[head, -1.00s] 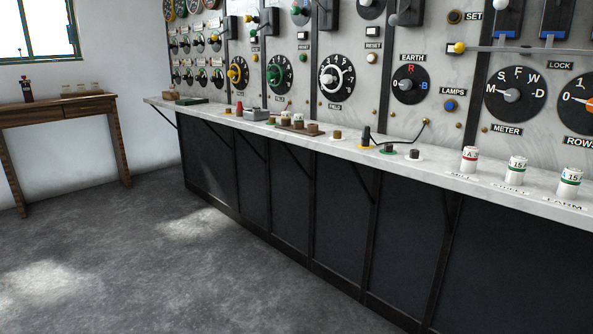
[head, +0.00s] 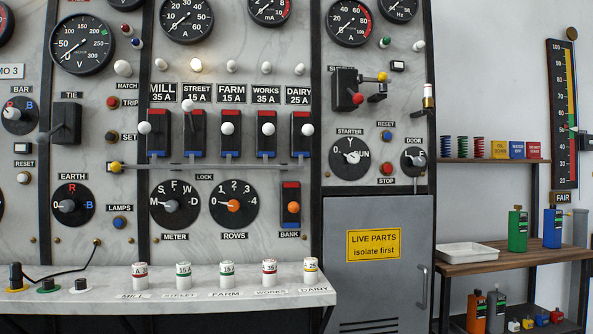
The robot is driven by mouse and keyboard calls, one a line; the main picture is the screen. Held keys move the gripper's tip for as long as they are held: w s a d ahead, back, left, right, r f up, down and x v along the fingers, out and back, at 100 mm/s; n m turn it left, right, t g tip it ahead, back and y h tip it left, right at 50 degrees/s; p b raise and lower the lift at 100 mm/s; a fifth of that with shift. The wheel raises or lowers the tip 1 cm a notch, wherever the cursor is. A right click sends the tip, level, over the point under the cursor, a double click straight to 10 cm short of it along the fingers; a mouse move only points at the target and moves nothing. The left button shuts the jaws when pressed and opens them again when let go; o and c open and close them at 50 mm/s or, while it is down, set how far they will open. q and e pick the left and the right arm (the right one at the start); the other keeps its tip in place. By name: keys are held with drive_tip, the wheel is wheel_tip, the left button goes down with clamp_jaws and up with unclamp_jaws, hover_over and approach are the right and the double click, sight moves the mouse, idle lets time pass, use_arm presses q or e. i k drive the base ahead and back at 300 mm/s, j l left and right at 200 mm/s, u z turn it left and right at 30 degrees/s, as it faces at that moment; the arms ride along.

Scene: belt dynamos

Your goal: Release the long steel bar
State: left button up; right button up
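The long steel bar (head: 212,166) runs level across the panel, just below the row of feeder switches and above the LOCK label. A yellow knob (head: 115,167) is at its left end. The bar passes under the MILL switch (head: 157,132), STREET switch (head: 194,135), FARM switch (head: 230,140), WORKS switch (head: 267,140) and DAIRY switch (head: 299,140). The STREET switch's white knob sits higher than the other four. I cannot tell whether the bar touches the switches. Neither of my grippers is in view.
A marble shelf (head: 222,286) juts out below the panel, with several labelled fuses on it and a black plug (head: 16,276) with a cord at left. A grey cabinet (head: 376,285) with a yellow warning sign stands right. Wooden shelves (head: 480,254) hold bottles and a white tray.

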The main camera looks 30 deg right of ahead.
sight(115, 166)
drive_tip(key=z, duration=0.45)
drive_tip(key=i+j+z, duration=0.15)
drive_tip(key=j+z, duration=0.2)
drive_tip(key=j, duration=0.3)
drive_tip(key=i+j+z, duration=0.1)
drive_tip(key=j+z, duration=0.2)
drive_tip(key=j, duration=0.4)
